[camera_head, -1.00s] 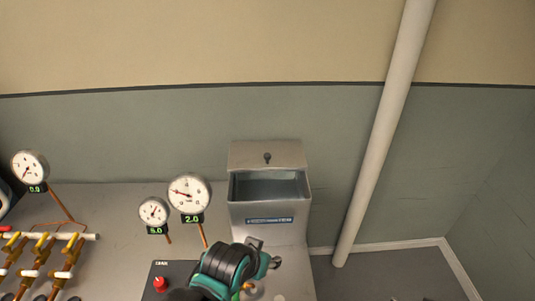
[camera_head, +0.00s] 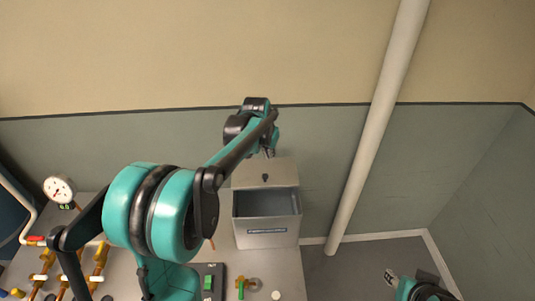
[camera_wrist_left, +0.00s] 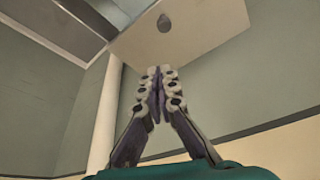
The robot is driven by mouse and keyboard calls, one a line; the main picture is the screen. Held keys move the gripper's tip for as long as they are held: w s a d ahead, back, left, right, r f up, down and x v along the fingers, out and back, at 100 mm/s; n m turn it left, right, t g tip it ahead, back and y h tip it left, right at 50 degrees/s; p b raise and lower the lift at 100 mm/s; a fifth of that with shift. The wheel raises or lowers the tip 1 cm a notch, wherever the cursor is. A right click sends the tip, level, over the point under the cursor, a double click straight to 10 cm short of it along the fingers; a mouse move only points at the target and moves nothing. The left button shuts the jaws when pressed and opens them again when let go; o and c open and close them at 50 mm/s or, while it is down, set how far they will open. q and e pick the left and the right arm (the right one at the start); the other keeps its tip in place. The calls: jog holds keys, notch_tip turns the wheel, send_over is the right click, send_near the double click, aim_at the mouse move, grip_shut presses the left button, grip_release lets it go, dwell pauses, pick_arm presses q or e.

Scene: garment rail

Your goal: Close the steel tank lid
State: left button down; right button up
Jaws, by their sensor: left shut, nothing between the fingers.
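The steel tank (camera_head: 267,240) stands on the counter against the wall, its top open with a dark interior. Its lid (camera_head: 285,172) is raised upright at the back, with a dark knob (camera_head: 265,178) on the face. My left arm reaches up over the counter, and my left gripper (camera_head: 268,152) is at the lid's top edge, partly hidden by its own arm. In the left wrist view the gripper (camera_wrist_left: 156,75) is shut and empty, pointing at the lid (camera_wrist_left: 205,25) and its knob (camera_wrist_left: 165,23). Contact cannot be told. My right gripper (camera_head: 391,277) shows small at lower right.
Valves and pipes (camera_head: 98,262) and a round gauge (camera_head: 59,189) are at the left of the counter. A control box with a green button (camera_head: 208,282) is in front. A pale vertical pipe (camera_head: 375,140) stands right of the tank, with open floor beyond.

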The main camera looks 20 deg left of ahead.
pick_arm(q)
jog(key=w+a+p, duration=0.1)
jog(key=w+a, duration=0.1)
jog(key=w, duration=0.1)
send_over(269, 174)
jog(key=w, duration=0.2)
notch_tip(269, 174, down, 10)
jog(key=shift+s+d+r, duration=0.1)
jog(key=shift+d, duration=0.05)
jog(key=s+p, duration=0.1)
jog(key=s, duration=0.3)
jog(key=shift+r, duration=0.1)
pick_arm(e)
notch_tip(269, 174, up, 3)
jog(key=shift+s, duration=0.1)
pick_arm(q)
jog(key=shift+w, duration=0.1)
